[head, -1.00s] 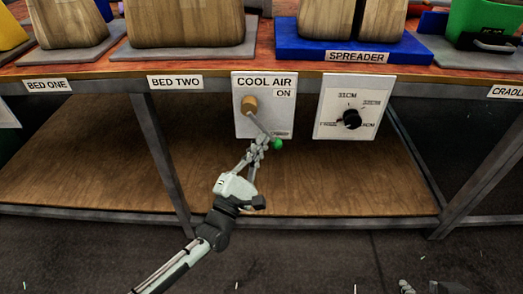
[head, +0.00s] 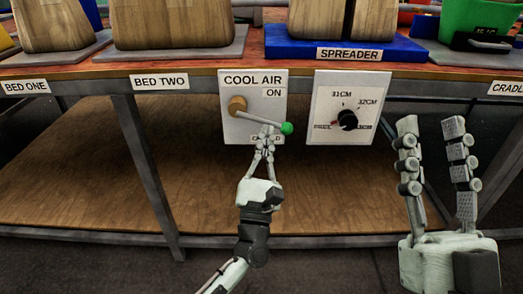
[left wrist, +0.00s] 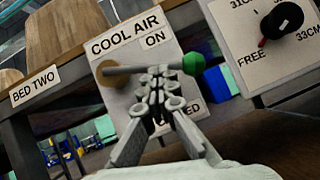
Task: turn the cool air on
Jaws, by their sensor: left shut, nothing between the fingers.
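The white COOL AIR panel (head: 236,128) hangs on the table's front edge, with ON printed at its upper right. Its lever (head: 262,117) runs from a brass-coloured pivot (head: 237,105) right and slightly down to a green ball (head: 287,128). In the left wrist view the green ball (left wrist: 193,64) sits just right of my fingertips. My left gripper (head: 266,133) is shut and empty, its fingertips just under the lever and seemingly against it. The fingers partly hide the lower label, which ends in "ED" in the left wrist view. My right gripper (head: 430,122) is open and empty at the right.
A white dial panel (head: 328,128) with a black knob (head: 347,120) hangs just right of the lever panel. Above are the tabletop (head: 190,67) and the blue SPREADER base (head: 290,43). A table leg (head: 147,175) stands left; a wooden shelf (head: 60,190) lies below.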

